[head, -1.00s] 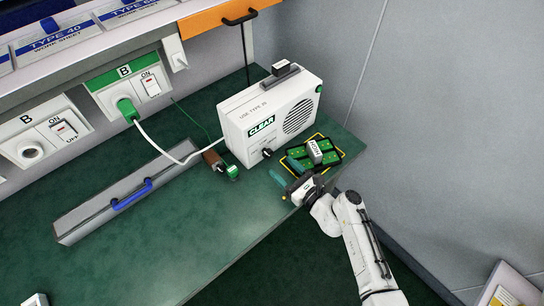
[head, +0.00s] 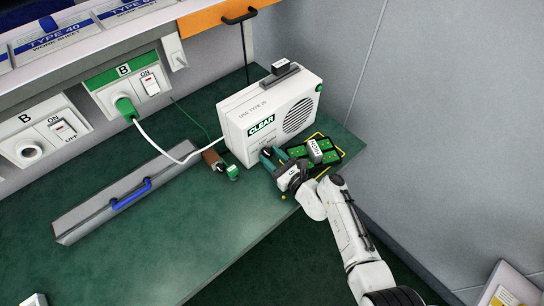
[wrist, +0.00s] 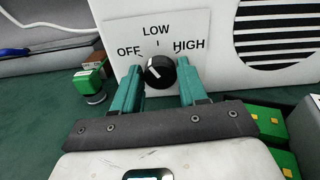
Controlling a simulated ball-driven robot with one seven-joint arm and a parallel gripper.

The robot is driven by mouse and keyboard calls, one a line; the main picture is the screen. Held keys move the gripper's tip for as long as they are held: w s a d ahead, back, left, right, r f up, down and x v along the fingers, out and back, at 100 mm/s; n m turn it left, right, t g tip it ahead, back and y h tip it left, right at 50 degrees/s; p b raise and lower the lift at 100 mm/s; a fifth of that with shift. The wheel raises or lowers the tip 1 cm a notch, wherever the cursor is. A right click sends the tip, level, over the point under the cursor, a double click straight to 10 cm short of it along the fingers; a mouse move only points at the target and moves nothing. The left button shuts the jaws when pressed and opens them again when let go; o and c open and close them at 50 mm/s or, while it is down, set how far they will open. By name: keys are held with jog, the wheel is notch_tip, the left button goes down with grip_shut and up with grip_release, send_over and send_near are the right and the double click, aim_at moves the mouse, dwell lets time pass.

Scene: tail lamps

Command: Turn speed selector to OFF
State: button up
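The speed selector is a round black knob (wrist: 160,72) with a white pointer line, on a white panel (wrist: 205,22) marked OFF, LOW and HIGH. The line slants to the upper left, toward the OFF side. In the head view my gripper (head: 271,158) is at the lower front of the white machine (head: 250,108) and hides the knob. In the wrist view its green fingers stand apart, one on each side of the knob. I cannot tell whether they touch it.
A black tray with green blocks (head: 325,150) lies right of my gripper. A small green-topped plug (head: 232,172) lies to the left. A long grey box with a blue handle (head: 130,195) stands farther left. The green bench in front is clear.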

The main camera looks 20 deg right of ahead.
jog(key=c, duration=0.6)
jog(key=shift+f+n+b, duration=0.1)
jog(key=shift+n+b, duration=0.2)
jog(key=shift+n, duration=0.1)
jog(key=n+b, duration=0.2)
jog(key=n, duration=0.1)
jog(key=shift+f+b, duration=0.1)
jog(key=shift+b, duration=0.2)
jog(key=shift+n+b, duration=0.6)
jog(key=shift+n, duration=0.6)
jog(key=o, duration=1)
jog(key=shift+r, duration=0.2)
